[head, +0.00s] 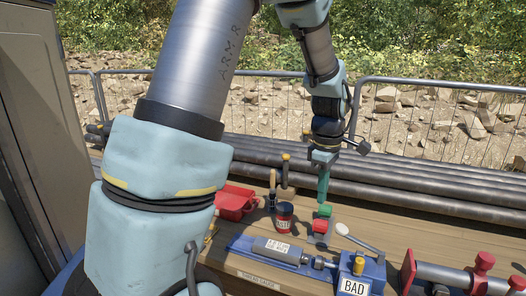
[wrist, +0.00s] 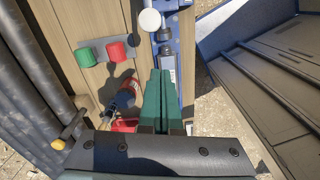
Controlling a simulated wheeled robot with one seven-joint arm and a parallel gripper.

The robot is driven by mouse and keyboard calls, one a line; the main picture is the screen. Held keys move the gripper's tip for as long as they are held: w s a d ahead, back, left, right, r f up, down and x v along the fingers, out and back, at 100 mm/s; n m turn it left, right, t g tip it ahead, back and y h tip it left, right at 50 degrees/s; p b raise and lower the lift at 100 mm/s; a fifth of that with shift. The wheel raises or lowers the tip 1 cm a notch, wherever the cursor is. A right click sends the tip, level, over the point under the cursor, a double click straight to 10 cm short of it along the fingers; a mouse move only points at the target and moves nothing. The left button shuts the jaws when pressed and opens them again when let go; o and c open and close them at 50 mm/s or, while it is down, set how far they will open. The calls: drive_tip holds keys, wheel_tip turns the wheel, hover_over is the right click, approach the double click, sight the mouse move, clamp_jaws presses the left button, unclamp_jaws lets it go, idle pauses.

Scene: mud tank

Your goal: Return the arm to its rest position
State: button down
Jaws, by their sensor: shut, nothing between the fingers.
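My arm reaches from the left foreground up and over the wooden bench (head: 222,263). My gripper (head: 322,201) hangs pointing down above the bench, close to the box with a green button (head: 325,211) and a red button (head: 320,226). In the wrist view its two green fingers (wrist: 160,75) lie together, with nothing seen between them. The green button (wrist: 86,57) and red button (wrist: 116,52) show to the left of the fingers there. Whether the fingertips touch anything is hard to tell.
Long dark pipes (head: 430,189) and a fence (head: 440,84) lie behind.

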drive_tip(key=s+a+m, duration=0.2)
drive_tip(key=a+m, duration=0.2)
drive_tip(key=a, duration=0.4)
drive_tip(key=s+a+m+t, duration=0.1)
drive_tip(key=a+m, duration=0.2)
drive_tip(key=a, duration=0.5)
drive_tip(key=s+a+m, duration=0.2)
drive_tip(key=a+m, duration=0.2)
drive_tip(key=a, duration=0.4)
drive_tip(key=shift+s+m, duration=0.3)
